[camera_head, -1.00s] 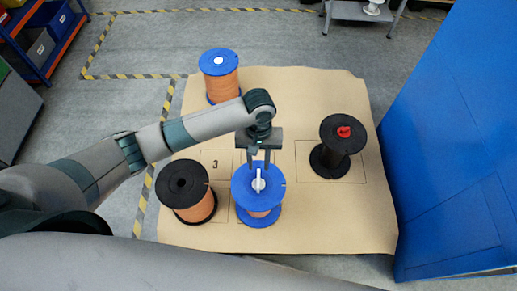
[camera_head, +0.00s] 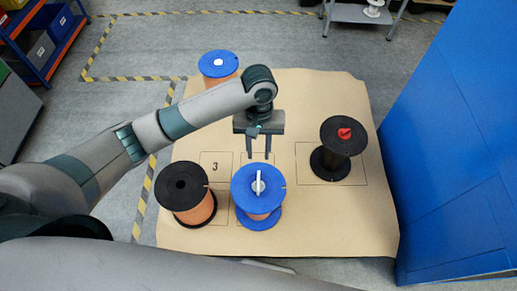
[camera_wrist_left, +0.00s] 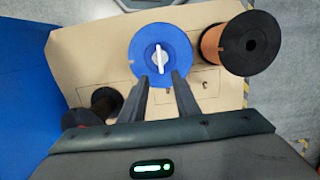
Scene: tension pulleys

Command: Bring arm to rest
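My left gripper (camera_head: 259,157) hangs in the air above the board, just behind the front blue spool. Its two fingers are apart with nothing between them. The front blue spool (camera_head: 258,205) stands upright, with orange winding and a white handle (camera_head: 258,183) on its top. In the left wrist view the blue spool (camera_wrist_left: 143,42) and its white handle (camera_wrist_left: 160,60) lie beyond the open fingertips (camera_wrist_left: 161,80), with a gap seen between fingers and handle. My right gripper is not in view.
A black spool with orange winding (camera_head: 187,193) stands left of the blue one. A black spool with a red knob (camera_head: 344,132) stands at the right. Another blue spool (camera_head: 219,64) stands at the back, partly behind my arm. A blue wall panel (camera_head: 440,150) borders the right side.

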